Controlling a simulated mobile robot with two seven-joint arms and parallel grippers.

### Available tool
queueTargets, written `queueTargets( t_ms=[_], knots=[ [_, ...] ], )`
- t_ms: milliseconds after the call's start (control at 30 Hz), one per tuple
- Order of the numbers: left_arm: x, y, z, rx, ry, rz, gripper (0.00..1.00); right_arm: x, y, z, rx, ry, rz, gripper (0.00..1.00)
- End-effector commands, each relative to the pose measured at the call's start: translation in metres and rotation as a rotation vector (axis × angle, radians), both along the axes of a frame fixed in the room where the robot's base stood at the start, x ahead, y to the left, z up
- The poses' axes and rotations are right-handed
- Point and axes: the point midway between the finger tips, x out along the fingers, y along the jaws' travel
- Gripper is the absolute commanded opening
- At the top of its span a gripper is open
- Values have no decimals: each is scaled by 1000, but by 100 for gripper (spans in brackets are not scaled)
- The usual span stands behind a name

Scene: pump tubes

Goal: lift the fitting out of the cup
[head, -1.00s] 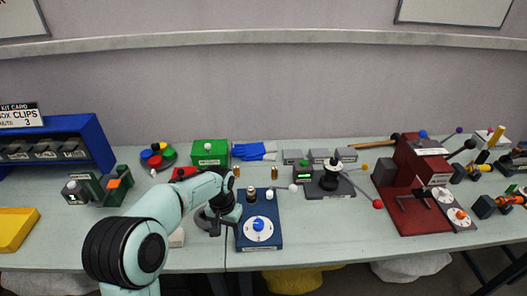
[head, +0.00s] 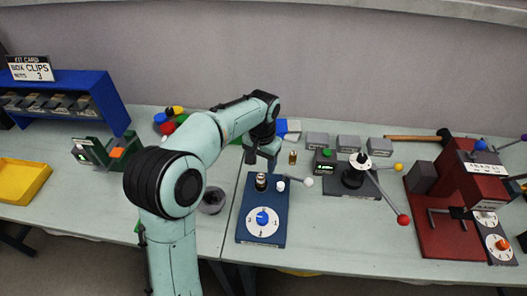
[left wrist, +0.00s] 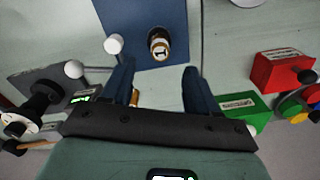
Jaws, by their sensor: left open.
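A short dark cylinder with a pale band (head: 261,182) stands upright on the blue board. In the left wrist view it has a brown ring at its top and a white label (left wrist: 159,46). It may be the cup with the fitting; I cannot tell the two apart. My left gripper (head: 262,157) is over the far end of the board, beyond this cylinder. Its fingers are open and empty in the left wrist view (left wrist: 158,85), with the cylinder ahead of them, apart. A small brass piece (head: 292,157) stands right of the gripper. My right gripper is not in view.
The blue board (head: 243,215) also carries a dial with a blue knob (head: 262,217) and a white peg (head: 281,184). A grey round holder (head: 212,201) is left of it. A black lever device (head: 354,175) and a red press (head: 440,215) stand right.

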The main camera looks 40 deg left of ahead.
Motion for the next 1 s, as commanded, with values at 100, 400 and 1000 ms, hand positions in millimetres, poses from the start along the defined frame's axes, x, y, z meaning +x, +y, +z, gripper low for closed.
queueTargets(
  t_ms=[100, 400, 1000],
  knots=[
    [-1, 1, -27, 0, 6, 0, 59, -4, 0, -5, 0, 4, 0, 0],
    [0, 2, -70, 0, 2, 1, 59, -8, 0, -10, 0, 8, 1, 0],
    [0, 2, -79, 0, -1, 0, 11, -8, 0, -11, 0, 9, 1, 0]
  ],
)
